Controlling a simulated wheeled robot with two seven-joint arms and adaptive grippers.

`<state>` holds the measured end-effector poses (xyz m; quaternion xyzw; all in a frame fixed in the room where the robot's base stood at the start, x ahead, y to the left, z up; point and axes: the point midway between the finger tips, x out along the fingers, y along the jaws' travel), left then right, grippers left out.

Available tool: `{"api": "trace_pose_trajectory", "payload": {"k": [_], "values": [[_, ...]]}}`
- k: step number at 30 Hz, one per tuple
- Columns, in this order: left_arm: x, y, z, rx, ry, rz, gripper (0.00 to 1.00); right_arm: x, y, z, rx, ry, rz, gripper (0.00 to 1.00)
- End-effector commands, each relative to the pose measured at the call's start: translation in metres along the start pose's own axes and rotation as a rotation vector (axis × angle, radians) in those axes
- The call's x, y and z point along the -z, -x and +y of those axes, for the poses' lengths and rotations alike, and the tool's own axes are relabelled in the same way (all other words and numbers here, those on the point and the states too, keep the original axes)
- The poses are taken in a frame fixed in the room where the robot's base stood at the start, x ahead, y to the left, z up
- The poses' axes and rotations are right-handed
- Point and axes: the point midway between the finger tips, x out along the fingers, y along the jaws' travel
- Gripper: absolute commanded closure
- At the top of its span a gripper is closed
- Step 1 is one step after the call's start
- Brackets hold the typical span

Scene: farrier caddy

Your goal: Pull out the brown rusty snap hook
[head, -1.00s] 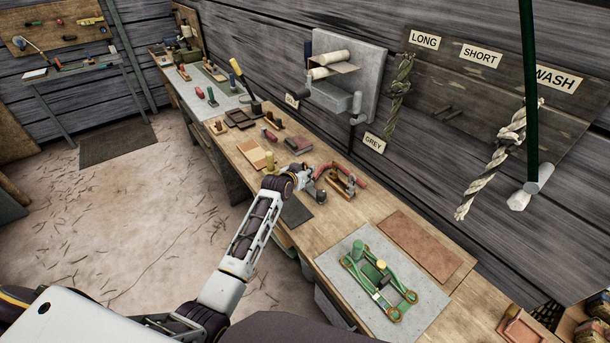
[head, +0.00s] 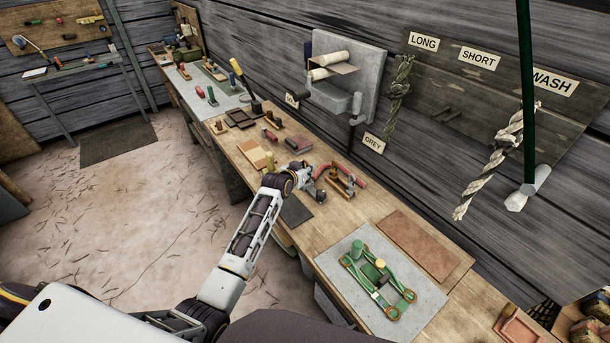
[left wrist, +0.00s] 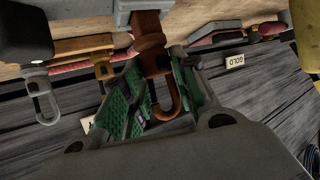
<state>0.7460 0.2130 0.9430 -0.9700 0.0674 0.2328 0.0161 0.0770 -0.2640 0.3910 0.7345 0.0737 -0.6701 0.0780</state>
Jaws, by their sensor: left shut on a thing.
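The brown rusty snap hook (left wrist: 156,62) shows in the left wrist view, its thick upper part below a grey holder (left wrist: 143,8) and its open loop lower down. My left gripper (left wrist: 160,98) has its green-padded fingers on either side of the hook and is shut on it. In the head view my left gripper (head: 308,182) is over the workbench, beside a wooden item with a red handle (head: 350,178). The hook is too small to make out there. My right gripper is not in view.
A grey snap hook (left wrist: 40,98) and a brass-coloured one (left wrist: 103,68) are to the left in the wrist view. In the head view a green tool (head: 378,272) is on a grey plate, and a leather mat (head: 418,246) lies near the wall.

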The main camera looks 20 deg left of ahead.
Motion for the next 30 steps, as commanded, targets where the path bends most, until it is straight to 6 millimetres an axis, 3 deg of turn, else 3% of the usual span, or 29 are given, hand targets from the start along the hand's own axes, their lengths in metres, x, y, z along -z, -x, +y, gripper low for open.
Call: {"api": "trace_pose_trajectory", "payload": {"k": [14, 30], "values": [[0.003, 0.001, 0.0, 0.0, 0.0, 0.001, 1.0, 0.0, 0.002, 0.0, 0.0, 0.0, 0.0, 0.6], [0.021, 0.01, 0.0, 0.0, 0.0, 0.002, 1.0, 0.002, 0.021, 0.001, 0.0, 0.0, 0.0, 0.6]]}}
